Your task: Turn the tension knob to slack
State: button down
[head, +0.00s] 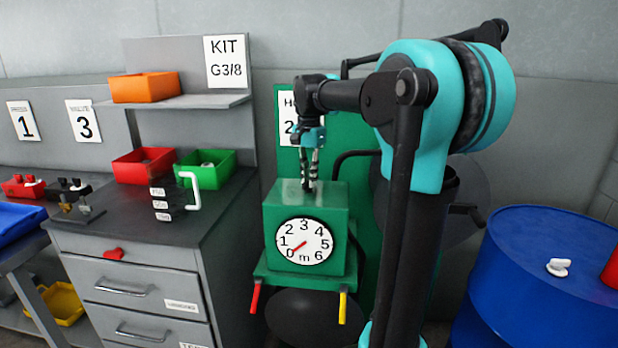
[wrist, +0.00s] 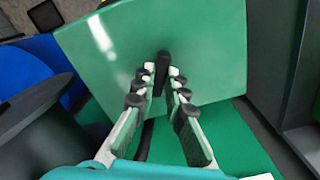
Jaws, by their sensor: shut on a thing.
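A green box (head: 335,212) with a round white dial (head: 304,241) on its front stands in the middle of the head view. The dial is numbered 0 to 6 with an "m", and its red pointer points low left, between 0 and 1. A black knob (wrist: 162,62) on the green box's top face shows in the wrist view. My gripper (head: 308,187) points down at the box top, and its fingertips (wrist: 161,74) are shut on the black knob. The fingers partly hide the knob. No slack marking is readable.
A grey cabinet (head: 170,265) stands left, with red (head: 143,165) and green (head: 205,168) bins and a black block with a white handle (head: 190,188). A blue drum (head: 540,280) stands right. Red (head: 255,298) and yellow (head: 342,307) handles hang below the box.

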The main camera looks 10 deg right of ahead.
jog(key=n, duration=0.6)
jog(key=shift+n, duration=0.3)
jog(key=n, duration=1.1)
jog(key=shift+n, duration=0.3)
jog(key=n, duration=0.5)
jog(key=shift+n, duration=0.4)
jog(key=c, duration=1.6)
grip_release()
jog(key=shift+o, duration=0.2)
jog(key=shift+r, duration=0.1)
